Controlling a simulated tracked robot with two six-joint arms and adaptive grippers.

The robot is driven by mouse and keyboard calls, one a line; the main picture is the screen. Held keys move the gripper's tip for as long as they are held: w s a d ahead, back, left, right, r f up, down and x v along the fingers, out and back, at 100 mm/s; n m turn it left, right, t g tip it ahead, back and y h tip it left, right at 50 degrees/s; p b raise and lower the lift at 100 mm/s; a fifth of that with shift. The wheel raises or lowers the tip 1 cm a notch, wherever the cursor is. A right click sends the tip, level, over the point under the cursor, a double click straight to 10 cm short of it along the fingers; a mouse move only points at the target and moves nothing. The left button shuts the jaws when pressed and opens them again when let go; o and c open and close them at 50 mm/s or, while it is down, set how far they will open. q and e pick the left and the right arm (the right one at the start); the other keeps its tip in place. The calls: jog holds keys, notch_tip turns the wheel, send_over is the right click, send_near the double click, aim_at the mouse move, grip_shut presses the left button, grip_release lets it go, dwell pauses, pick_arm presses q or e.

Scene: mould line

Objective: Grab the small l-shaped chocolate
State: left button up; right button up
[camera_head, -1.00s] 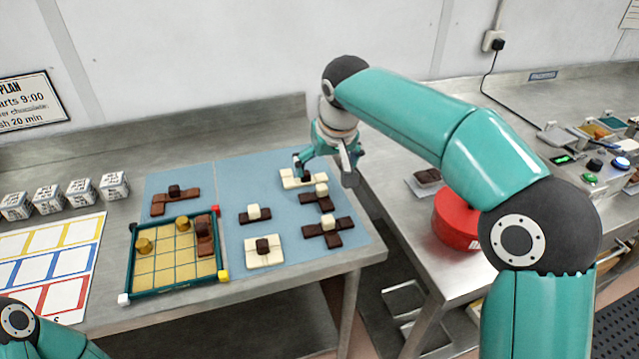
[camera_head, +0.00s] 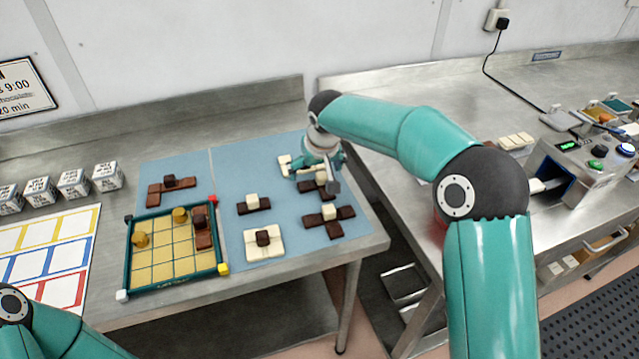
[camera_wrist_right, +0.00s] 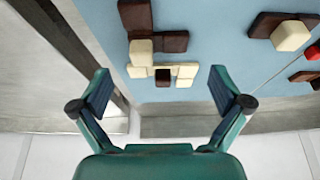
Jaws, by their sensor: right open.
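The small L-shaped chocolate (camera_head: 307,187) is dark brown with a white knob. It lies on the blue mat, partly hidden under my right gripper (camera_head: 315,175). In the right wrist view it (camera_wrist_right: 170,41) lies beyond the fingertips, its knob (camera_wrist_right: 141,52) near its corner. My right gripper (camera_wrist_right: 160,90) is open and empty above the mat. A white chocolate (camera_wrist_right: 187,70) with a dark knob lies closer to the space between the fingers. It is mostly behind the gripper in the head view (camera_head: 285,162). My left arm (camera_head: 40,325) enters at lower left; its gripper is out of view.
A dark branched chocolate (camera_head: 342,212), a straight one (camera_head: 245,207) and a white square one (camera_head: 250,250) lie nearby on the mat (camera_head: 225,180). A green-framed grid tray (camera_head: 175,287) stands left. A gap separates this table from the right bench (camera_head: 380,75).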

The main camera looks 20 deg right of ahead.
jog(key=shift+p+x, duration=0.75)
jog(key=shift+x, duration=1.9)
jog(key=shift+s+d, duration=0.1)
jog(key=shift+s, duration=0.05)
jog(key=c, duration=1.1)
jog(key=shift+o, duration=0.2)
jog(key=shift+r, duration=0.45)
notch_tip(320, 180, up, 17)
jog(key=p, duration=0.1)
notch_tip(320, 180, up, 9)
jog(key=p, duration=0.9)
send_over(313, 183)
jog(key=shift+s, duration=0.45)
jog(key=shift+b, duration=0.3)
